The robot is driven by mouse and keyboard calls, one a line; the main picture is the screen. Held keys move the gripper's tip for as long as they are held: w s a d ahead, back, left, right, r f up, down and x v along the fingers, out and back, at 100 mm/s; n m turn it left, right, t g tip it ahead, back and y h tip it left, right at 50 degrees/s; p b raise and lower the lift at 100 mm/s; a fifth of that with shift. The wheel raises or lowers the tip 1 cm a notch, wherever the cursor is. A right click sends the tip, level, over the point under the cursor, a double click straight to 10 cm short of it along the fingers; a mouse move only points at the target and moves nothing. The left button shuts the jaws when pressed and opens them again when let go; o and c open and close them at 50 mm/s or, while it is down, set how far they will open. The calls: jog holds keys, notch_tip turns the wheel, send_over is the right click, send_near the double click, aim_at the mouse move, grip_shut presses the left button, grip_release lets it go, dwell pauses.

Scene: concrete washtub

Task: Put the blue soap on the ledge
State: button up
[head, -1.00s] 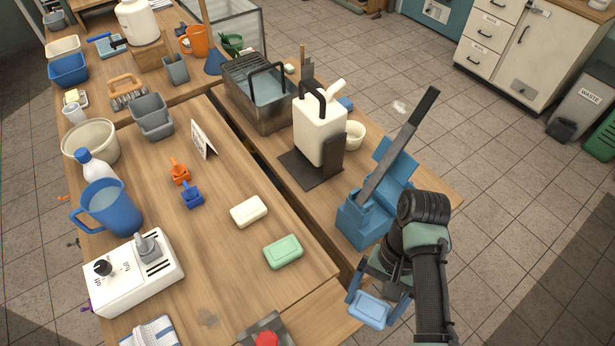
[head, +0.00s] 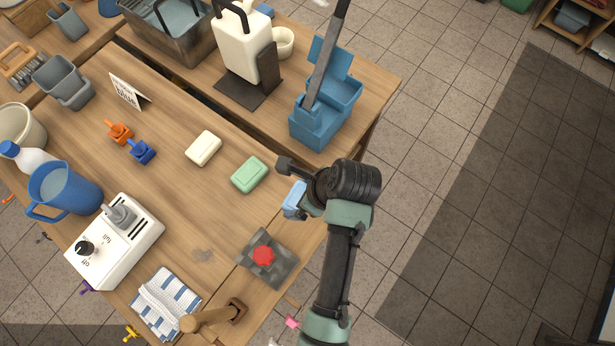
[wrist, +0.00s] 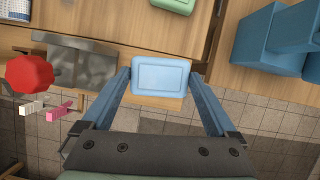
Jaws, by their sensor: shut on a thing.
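The blue soap (head: 293,198) is a pale blue rounded bar. In the wrist view the soap (wrist: 161,76) sits between the two blue fingers of my gripper (wrist: 160,82), which is shut on its sides. In the head view my gripper (head: 296,200) is partly hidden by my wrist, at the right edge of the wooden table, to the right of the green soap. A cream soap (head: 203,148) and the green soap (head: 249,174) lie on the table. I cannot tell which surface is the ledge.
A blue box (head: 318,125) with a tall dark handle stands on the back bench. A metal plate with a red knob (head: 263,256) is at the table's near right. A striped cloth (head: 166,300) and wooden tap-like handle (head: 213,315) lie nearby. Floor is open at right.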

aim_at(302, 239)
jog(key=shift+m, duration=0.7)
jog(key=f, duration=0.1)
jog(key=d+f, duration=0.1)
jog(key=f, duration=0.1)
jog(key=s+f, duration=0.1)
jog(key=f, duration=0.1)
jog(key=shift+d+f, duration=0.2)
jog(key=shift+d, duration=0.2)
jog(key=shift+t, duration=0.3)
jog(key=shift+f, duration=2.5)
jog(key=shift+f, duration=0.15)
jog(key=o, duration=1.1)
